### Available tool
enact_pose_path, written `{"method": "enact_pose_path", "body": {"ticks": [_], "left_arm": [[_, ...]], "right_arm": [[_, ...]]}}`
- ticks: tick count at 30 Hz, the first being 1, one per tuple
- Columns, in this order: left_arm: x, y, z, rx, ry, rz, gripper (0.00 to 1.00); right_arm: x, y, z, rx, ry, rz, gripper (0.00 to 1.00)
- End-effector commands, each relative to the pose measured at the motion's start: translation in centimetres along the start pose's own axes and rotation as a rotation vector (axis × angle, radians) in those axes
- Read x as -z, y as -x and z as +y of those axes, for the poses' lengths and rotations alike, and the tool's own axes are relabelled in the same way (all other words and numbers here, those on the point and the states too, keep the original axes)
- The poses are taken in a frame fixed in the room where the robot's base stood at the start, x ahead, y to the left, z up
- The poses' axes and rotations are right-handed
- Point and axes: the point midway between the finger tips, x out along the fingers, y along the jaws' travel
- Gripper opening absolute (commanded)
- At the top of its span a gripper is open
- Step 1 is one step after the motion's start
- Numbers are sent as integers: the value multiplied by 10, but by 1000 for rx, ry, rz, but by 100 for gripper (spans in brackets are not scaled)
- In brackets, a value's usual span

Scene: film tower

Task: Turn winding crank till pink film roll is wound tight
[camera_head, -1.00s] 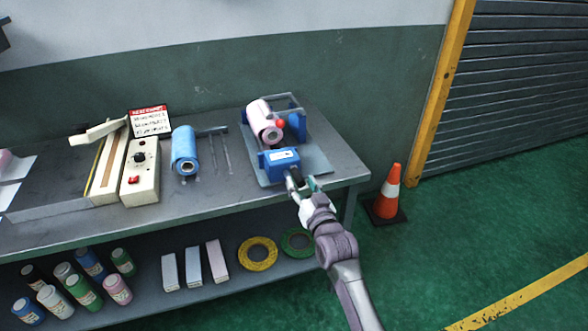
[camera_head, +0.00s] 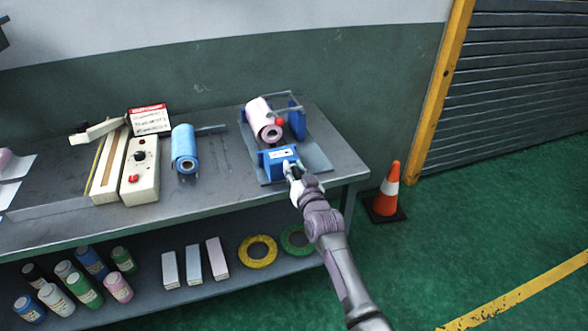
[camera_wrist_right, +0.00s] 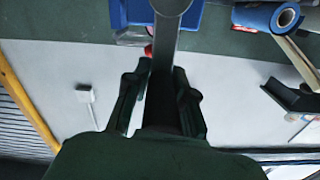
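The film winder is a blue-ended frame on a grey base plate (camera_head: 313,152) at the right end of the workbench. The pink film roll (camera_head: 263,119) lies across it, its near end showing a dark core. A blue box (camera_head: 279,159) stands at the winder's front. My right gripper (camera_head: 291,172) is at the front of this box and covers most of the crank. In the right wrist view, the grey crank arm (camera_wrist_right: 166,45) runs down between my gripper's fingers (camera_wrist_right: 162,85), which close on its dark handle. My left gripper is out of view.
A blue film roll (camera_head: 184,150) and a cream control box (camera_head: 141,172) with red and black knobs stand left on the bench (camera_head: 225,205). Bottles, boxes and tape rings fill the lower shelf. An orange cone (camera_head: 387,190) stands right of the bench.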

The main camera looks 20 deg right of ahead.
Motion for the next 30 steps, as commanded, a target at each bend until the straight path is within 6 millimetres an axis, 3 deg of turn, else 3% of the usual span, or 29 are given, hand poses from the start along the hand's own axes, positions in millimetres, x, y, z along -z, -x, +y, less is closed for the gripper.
{"method": "enact_pose_path", "body": {"ticks": [3,17,30], "left_arm": [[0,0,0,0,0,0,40],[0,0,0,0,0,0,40],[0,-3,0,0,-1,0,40]], "right_arm": [[0,0,0,0,0,0,0],[0,0,1,1,-23,-1,0],[-1,0,21,1,-300,-2,0]]}}
